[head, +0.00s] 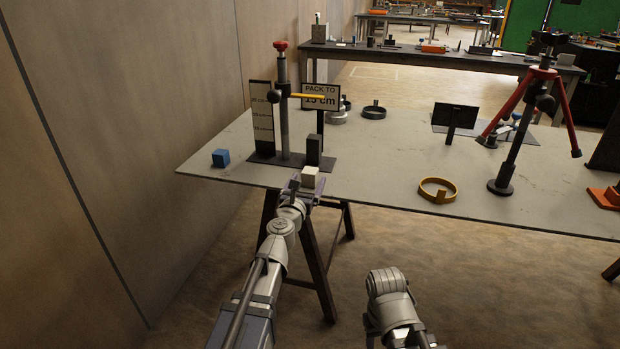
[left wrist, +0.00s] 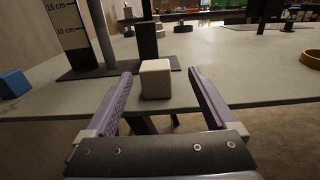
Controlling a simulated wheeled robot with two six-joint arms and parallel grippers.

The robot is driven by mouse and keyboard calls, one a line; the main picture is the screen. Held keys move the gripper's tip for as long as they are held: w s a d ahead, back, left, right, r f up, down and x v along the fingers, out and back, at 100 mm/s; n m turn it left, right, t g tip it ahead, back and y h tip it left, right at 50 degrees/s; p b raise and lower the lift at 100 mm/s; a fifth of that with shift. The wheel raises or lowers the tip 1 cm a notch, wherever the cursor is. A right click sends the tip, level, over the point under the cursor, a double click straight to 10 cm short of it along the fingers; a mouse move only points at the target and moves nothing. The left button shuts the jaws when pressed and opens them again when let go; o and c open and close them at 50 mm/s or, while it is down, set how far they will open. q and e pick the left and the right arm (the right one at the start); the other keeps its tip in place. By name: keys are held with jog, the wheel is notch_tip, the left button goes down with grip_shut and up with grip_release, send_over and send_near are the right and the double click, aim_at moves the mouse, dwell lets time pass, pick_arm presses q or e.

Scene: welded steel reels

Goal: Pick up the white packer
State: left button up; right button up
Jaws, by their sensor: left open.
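The white packer (head: 310,176) is a small pale cube near the table's front edge. In the left wrist view the packer (left wrist: 156,79) stands between the tips of my left gripper (left wrist: 160,84). In the head view my left gripper (head: 306,186) reaches in from the near side at the table edge. Its jaws are open, with a visible gap between each finger and the packer. My right arm shows at the bottom of the head view, but its fingertips cannot be made out.
A dark post stand (head: 284,120) with a height scale and a "PACK TO 15 cm" sign (head: 320,97) rises behind. A black block (head: 314,150) stands just behind the packer. A blue cube (head: 221,158) lies left; a yellow ring (head: 437,190) lies right. The table (head: 380,170) between is clear.

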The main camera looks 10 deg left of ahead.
aim_at(308, 175)
pick_arm(q)
jog(key=shift+w+a+f, duration=0.1)
jog(key=shift+w+a, duration=0.05)
jog(key=shift+w, duration=1.35)
jog(key=shift+w+a+f, duration=0.1)
jog(key=shift+w, duration=1.4)
jog(key=shift+s, duration=0.1)
grip_shut()
